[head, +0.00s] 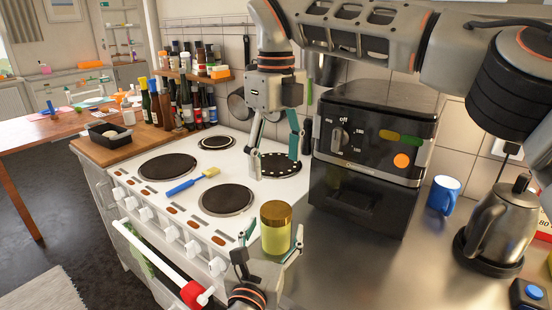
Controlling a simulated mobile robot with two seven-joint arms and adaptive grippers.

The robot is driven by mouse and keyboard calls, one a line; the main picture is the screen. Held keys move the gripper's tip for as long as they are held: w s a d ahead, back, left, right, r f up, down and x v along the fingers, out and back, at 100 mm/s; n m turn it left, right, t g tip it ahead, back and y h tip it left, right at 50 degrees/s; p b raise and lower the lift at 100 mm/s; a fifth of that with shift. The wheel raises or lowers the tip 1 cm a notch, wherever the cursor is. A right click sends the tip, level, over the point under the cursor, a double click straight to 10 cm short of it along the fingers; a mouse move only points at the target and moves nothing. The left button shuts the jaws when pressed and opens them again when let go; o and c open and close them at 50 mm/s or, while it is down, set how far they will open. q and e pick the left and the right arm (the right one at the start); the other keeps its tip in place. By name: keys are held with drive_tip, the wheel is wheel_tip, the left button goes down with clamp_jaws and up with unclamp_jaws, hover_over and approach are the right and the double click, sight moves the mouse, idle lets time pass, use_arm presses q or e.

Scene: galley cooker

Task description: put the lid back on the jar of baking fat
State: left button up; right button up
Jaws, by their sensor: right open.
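The jar of baking fat (275,240) stands upright on the steel counter just right of the cooker, with pale yellow contents. A golden-brown lid (276,212) appears to sit on its top; I cannot tell how firmly it is seated. My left gripper (274,232) is open at the jar, with one finger on each side of it in the picture. Whether the fingers touch the glass is unclear. My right gripper (274,155) is open and empty, pointing down over the back right of the cooker, behind the jar.
A black oven-like appliance (370,160) stands right of my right gripper. A blue mug (443,193) and steel kettle (500,222) are farther right. A blue-handled brush (190,182) lies on the white cooker (237,163). Bottles crowd the back left. Counter right of the jar is clear.

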use_arm(q)
drive_tip(key=v, duration=1.2)
idle(0.4)
